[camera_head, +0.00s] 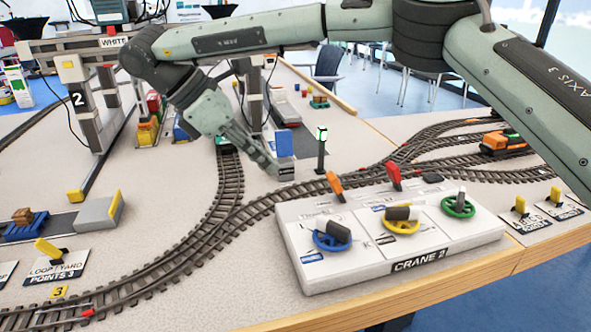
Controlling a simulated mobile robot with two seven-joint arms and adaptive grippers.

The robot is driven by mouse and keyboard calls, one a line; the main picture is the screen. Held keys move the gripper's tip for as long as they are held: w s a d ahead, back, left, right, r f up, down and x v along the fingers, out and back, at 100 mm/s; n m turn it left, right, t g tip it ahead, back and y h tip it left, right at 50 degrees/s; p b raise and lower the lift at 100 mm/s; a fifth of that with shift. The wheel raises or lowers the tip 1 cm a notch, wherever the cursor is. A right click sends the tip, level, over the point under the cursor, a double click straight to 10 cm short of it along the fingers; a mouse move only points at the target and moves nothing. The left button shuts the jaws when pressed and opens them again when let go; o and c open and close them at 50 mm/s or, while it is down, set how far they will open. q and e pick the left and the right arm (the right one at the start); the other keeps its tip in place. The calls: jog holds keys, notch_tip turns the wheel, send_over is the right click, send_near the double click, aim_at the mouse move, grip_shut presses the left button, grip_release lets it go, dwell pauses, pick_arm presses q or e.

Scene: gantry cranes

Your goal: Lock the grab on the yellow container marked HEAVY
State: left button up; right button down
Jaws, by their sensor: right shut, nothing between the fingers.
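My right gripper (272,168) is shut and empty. It reaches down and to the right over the layout, behind the control box marked CRANE 2 (390,245). The box carries a blue wheel (330,238), a yellow wheel (402,222) and a green wheel (458,206). An orange lever (335,184) and a red lever (393,176) stand at its back edge. The gripper is apart from these controls. A yellow block (147,134) stands under the gantry at the left; no HEAVY marking is readable. The grab cannot be made out. My left gripper is not in view.
A blue block (284,143) is close by the fingers. Gantry crane leg 2 (85,105) stands at the left. Curved rails (185,245) run across the board.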

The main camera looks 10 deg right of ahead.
aim_at(337, 190)
jog(key=x, duration=0.8)
jog(key=shift+d+f, duration=0.15)
jog(key=shift+f, duration=0.05)
jog(key=shift+d+f, duration=0.2)
jog(key=shift+d, duration=0.4)
jog(key=shift+w+d+r+p, duration=0.1)
jog(key=shift+d+r+p, duration=0.4)
jog(key=shift+d, duration=0.5)
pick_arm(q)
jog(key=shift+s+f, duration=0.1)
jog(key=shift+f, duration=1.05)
pick_arm(e)
jog(key=shift+d+r, duration=0.2)
jog(key=shift+d, duration=0.3)
jog(key=shift+w, duration=0.1)
